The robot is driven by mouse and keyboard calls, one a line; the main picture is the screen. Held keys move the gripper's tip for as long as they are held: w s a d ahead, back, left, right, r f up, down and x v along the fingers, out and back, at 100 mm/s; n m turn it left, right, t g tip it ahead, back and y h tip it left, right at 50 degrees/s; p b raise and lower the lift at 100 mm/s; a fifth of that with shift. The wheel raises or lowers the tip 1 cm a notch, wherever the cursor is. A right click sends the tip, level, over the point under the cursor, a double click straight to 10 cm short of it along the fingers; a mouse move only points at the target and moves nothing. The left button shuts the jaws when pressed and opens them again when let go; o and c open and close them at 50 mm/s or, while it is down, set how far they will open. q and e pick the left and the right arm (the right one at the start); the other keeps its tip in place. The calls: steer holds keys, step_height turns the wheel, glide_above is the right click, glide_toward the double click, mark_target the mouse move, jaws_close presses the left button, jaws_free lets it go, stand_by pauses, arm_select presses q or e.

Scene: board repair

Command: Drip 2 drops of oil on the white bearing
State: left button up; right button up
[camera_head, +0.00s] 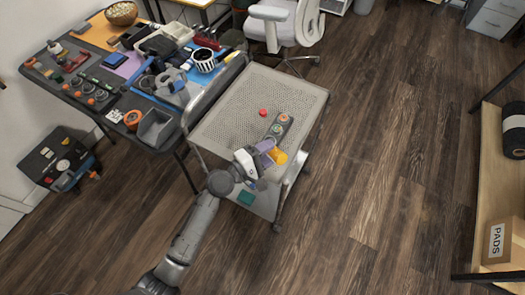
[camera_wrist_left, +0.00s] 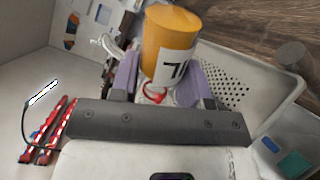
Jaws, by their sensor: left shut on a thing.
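My left gripper (camera_head: 266,150) is shut on a yellow-orange oil bottle (camera_head: 278,157) above the near part of the mesh cart. In the left wrist view, the bottle (camera_wrist_left: 170,35) sits between the purple fingers (camera_wrist_left: 158,82), with a white numbered label and a red tip toward the wrist. A grey block with several round parts (camera_head: 278,130) lies on the cart top, just beyond the gripper. One round part looks orange and another greenish; I cannot make out which is the white bearing. My right gripper is not in view.
The perforated cart top (camera_head: 235,118) is mostly clear, apart from a small red piece (camera_head: 263,113). A crowded dark workbench (camera_head: 60,65) stands at the left. A white chair (camera_head: 290,20) is behind the cart. A wooden shelf (camera_head: 490,180) stands at the right.

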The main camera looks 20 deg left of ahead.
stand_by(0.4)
arm_select(q)
steer(key=m+b, duration=0.1)
steer(key=f+m+b, duration=0.1)
steer(key=shift+f+m, duration=0.25)
steer(key=shift+m, duration=0.05)
steer(key=m+b, duration=0.1)
steer(key=f+m+b, duration=0.1)
steer(key=m, duration=0.1)
steer(key=shift+d, duration=0.1)
steer(key=shift+r, duration=0.1)
steer(key=r+m, duration=0.1)
steer(key=m, duration=0.1)
steer(key=shift+m, duration=0.3)
step_height(320, 180, up, 3)
steer(key=m+p, duration=0.3)
steer(key=m, duration=0.5)
steer(key=shift+r, duration=0.2)
steer(key=m+p, duration=0.1)
steer(key=m, duration=0.2)
steer(key=shift+r+p, duration=0.3)
steer(key=shift+p, duration=0.05)
